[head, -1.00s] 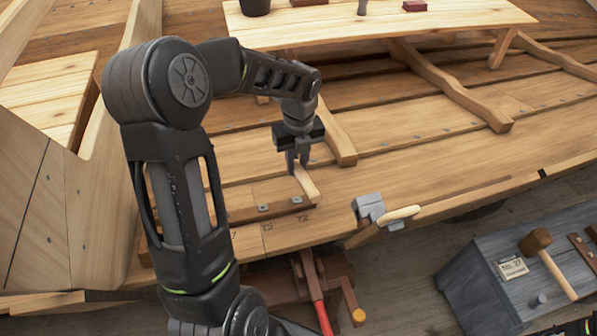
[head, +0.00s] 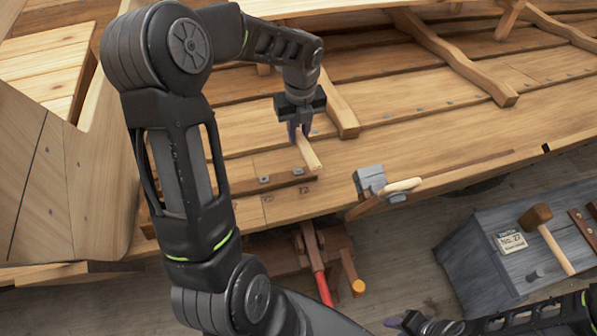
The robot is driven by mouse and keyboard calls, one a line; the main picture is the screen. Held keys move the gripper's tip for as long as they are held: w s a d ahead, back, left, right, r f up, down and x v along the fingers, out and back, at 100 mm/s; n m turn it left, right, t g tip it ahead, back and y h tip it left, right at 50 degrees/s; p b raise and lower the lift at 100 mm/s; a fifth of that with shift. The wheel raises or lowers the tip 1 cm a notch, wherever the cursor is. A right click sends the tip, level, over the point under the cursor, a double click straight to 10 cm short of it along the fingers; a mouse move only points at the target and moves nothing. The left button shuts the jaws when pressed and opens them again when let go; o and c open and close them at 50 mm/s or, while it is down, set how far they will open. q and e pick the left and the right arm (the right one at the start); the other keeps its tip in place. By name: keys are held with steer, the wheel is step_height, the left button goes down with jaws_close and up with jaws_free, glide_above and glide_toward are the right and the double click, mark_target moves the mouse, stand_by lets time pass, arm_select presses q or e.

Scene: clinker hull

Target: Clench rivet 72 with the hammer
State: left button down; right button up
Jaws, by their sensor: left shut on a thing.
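My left gripper (head: 298,130) is shut on a pale wooden bar (head: 308,154) that looks like a handle. The bar slants down to the right over the planking, just above the dark strip. No hammer head shows on it. Two small grey metal pieces, a left one (head: 264,180) and a right one (head: 297,172), sit on the dark strip. A mark that seems to read 72 (head: 304,190) is on the plank just below the right one. My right gripper (head: 396,322) is at the bottom edge, low over the floor; its jaws are unclear.
A grey metal block with a pale handle (head: 370,180) sits at the plank edge. A red-handled clamp (head: 322,286) hangs below the planking. A wooden mallet (head: 537,216) lies on the grey chest (head: 478,262) at the right. Curved frames (head: 455,58) cross the hull behind.

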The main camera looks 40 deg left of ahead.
arm_select(q)
steer(key=shift+w, duration=0.1)
steer(key=shift+r, duration=0.1)
steer(key=shift+d, duration=0.1)
stand_by(0.6)
steer(key=d+f, duration=0.1)
steer(key=f, duration=0.2)
steer(key=s+f, duration=0.1)
steer(key=f, duration=0.2)
steer(key=s+d+f, duration=0.1)
steer(key=f, duration=0.2)
steer(key=shift+s+d+f, duration=0.1)
steer(key=shift+d+f, duration=0.2)
steer(key=shift+f, duration=0.1)
steer(key=a+r, duration=0.1)
steer(key=r, duration=0.2)
steer(key=w+r, duration=0.1)
steer(key=r, duration=0.2)
steer(key=a+r, duration=0.1)
steer(key=r, duration=0.3)
steer(key=shift+w+a, duration=0.35)
steer(key=shift+w, duration=0.05)
steer(key=shift+d, duration=0.1)
steer(key=shift+w+f, duration=0.15)
steer(key=shift+w, duration=0.05)
steer(key=shift+s, duration=0.1)
